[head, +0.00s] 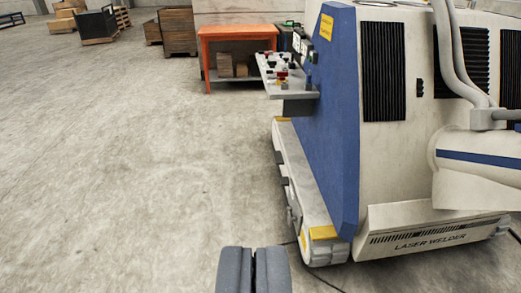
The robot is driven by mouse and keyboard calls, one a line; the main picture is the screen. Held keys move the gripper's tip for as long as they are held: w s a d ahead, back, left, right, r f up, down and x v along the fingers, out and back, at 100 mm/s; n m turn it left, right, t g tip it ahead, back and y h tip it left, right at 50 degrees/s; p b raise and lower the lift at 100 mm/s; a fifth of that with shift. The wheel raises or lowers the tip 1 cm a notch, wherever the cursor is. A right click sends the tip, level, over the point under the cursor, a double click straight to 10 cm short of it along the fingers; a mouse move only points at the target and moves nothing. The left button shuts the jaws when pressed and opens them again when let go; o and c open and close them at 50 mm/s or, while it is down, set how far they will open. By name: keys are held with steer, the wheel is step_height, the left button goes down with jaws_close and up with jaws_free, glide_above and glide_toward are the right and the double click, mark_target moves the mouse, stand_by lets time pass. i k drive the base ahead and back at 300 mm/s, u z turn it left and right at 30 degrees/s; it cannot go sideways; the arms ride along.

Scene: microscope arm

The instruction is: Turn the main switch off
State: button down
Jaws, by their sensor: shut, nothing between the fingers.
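A large white and blue machine (396,155) marked "LASER WELDER" fills the right side of the head view. A grey control shelf (287,79) juts from its left side, with small red, black and white parts on it. A small dark panel (300,44) stands above the shelf. I cannot tell which part is the main switch; the parts are too small. My gripper (253,254) is at the bottom middle, shut and empty, in front of the machine and well apart from the shelf.
An orange workbench (237,34) with boxes beneath stands behind the shelf. Wooden crates (178,30) stand at the back left. Grey hoses (458,65) run down the machine's right side. A dark cable (325,280) lies by its base. The concrete floor (120,170) at left is clear.

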mark_target(281, 76)
steer(key=u, duration=0.05)
steer(key=i, duration=1.95)
steer(key=z, duration=2.8)
steer(key=i, duration=0.9)
steer(key=u, duration=2.9)
